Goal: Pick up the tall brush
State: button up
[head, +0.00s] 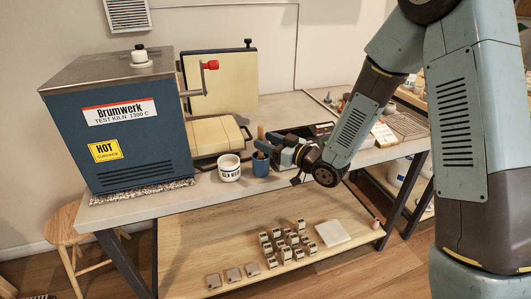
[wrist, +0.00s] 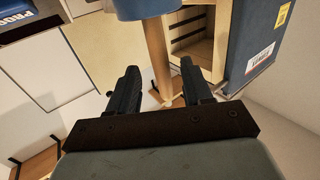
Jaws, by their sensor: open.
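The tall brush shows as a tan wooden handle (head: 261,132) standing up out of a small blue cup (head: 261,166) on the workbench. The rest of the brush is hidden inside the cup. My gripper (head: 272,146) is at the cup's upper right, close to the handle. In the wrist view, the fingers of my gripper (wrist: 159,70) are apart, and the tan handle (wrist: 155,45) runs between them. The blue cup (wrist: 145,8) is at the top edge there. I cannot tell whether either finger touches the handle.
A blue kiln (head: 125,130) with a hot-surface label stands at the left of the bench (head: 160,205). A white lettered mug (head: 229,169) is beside the cup on its left. A tan slab press (head: 215,135) is behind. Small blocks (head: 287,243) are on the lower shelf.

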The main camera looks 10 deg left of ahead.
jog(key=shift+x, duration=2.35)
grip_shut()
